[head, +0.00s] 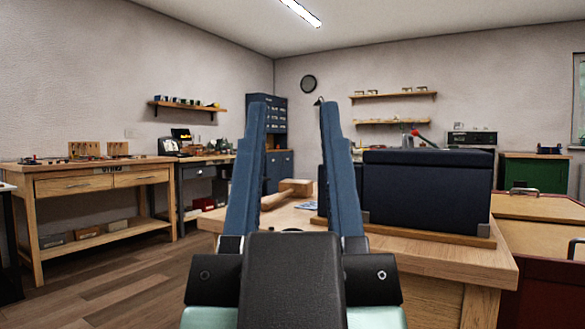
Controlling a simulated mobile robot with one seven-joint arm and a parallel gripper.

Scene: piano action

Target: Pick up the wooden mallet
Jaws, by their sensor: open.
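The wooden mallet (294,187) shows between my gripper's fingers. It lies on the wooden workbench (440,257), near its left end. Its pale block-like head is toward the middle, and its handle runs toward the lower left, partly hidden by the left finger. My gripper (294,106) is in the foreground, with two long blue fingers spread apart and nothing held between them. The mallet appears beyond the fingers, apart from them as far as I can tell.
A large dark blue box (427,190) stands on the same bench, just right of my right finger. A dark red cabinet (540,255) adjoins on the right. A wooden side table (100,180) stands by the left wall. The floor at left is clear.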

